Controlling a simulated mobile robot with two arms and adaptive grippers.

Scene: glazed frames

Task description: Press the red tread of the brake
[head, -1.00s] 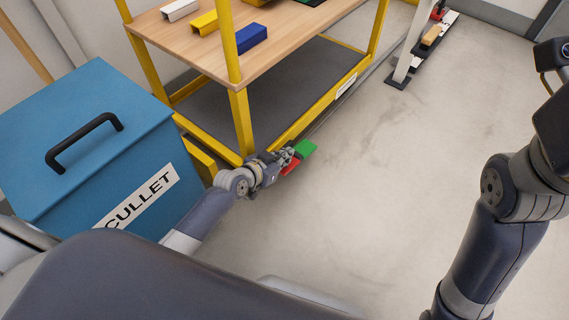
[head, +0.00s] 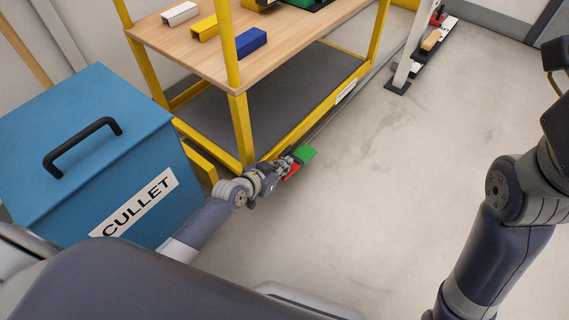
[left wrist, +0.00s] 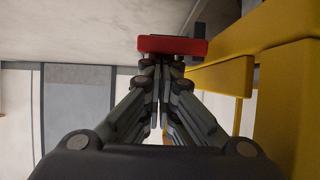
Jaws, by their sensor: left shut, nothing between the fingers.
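The red tread (head: 292,172) of the brake sits low at the foot of the yellow-framed trolley. A green tread (head: 306,153) lies just beyond it. My left gripper (head: 288,161) is shut and empty, right by the red tread and partly covering it. In the left wrist view the red tread (left wrist: 172,45) lies straight ahead of the shut fingertips (left wrist: 161,62); I cannot tell whether they touch it. My right arm shows at the right edge of the head view, but its fingers are not clearly seen.
The trolley's yellow post (head: 241,128) and lower rail stand close to my left gripper. A blue CULLET bin (head: 60,150) stands at left, near my left arm. Coloured channel pieces lie on the wooden top (head: 215,60).

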